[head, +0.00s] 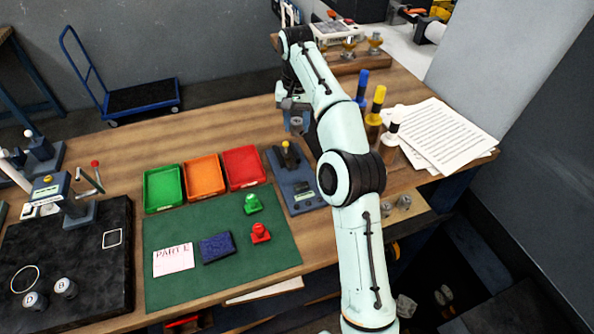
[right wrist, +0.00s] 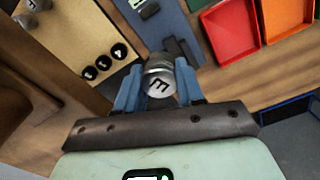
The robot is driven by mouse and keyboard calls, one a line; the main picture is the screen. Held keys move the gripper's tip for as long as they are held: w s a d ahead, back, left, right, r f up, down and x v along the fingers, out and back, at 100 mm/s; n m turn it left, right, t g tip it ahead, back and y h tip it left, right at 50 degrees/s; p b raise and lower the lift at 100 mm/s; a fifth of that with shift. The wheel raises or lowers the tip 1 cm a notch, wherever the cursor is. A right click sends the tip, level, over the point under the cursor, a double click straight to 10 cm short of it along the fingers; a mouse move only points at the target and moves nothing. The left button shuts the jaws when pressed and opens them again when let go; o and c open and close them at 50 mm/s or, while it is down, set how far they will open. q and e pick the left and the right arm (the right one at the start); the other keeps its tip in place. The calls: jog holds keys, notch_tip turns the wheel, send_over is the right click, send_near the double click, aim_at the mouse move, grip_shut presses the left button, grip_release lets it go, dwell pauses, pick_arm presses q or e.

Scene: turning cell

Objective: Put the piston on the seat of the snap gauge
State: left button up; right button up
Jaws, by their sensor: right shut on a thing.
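My right gripper (head: 297,122) is at the far side of the bench, partly behind my own arm. In the right wrist view its blue fingers (right wrist: 158,88) are shut on a grey metal piston (right wrist: 159,82), whose end face carries a dark letter. The snap gauge appears to be the blue-grey device (head: 293,182) with a display and a black, yellow-topped part. It stands right of the red tray, nearer than the gripper. Its base also shows behind the piston in the right wrist view (right wrist: 168,22). The piston looks apart from it; the seat is not clear. My left gripper is not in view.
Green (head: 164,188), orange (head: 203,177) and red (head: 244,167) trays stand left of the gauge, behind a green mat (head: 215,270). A wooden board (right wrist: 75,40) has black lettered spots. Another gauge stand (head: 70,205) is at left.

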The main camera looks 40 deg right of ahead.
notch_tip(320, 180, down, 8)
jog(key=b, duration=0.1)
send_near(296, 178)
jog(key=shift+s, duration=0.25)
jog(key=shift+s+f, duration=0.15)
jog(key=f, duration=0.1)
jog(key=f+b, duration=0.1)
jog(key=f, duration=0.3)
jog(key=shift+w+f, duration=0.1)
jog(key=shift+w, duration=0.15)
jog(key=shift+s+f, duration=0.15)
jog(key=shift+f, duration=0.15)
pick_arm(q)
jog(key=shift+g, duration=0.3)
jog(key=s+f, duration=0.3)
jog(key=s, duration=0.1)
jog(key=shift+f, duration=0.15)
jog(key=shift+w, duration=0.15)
pick_arm(e)
jog(key=shift+w, duration=0.2)
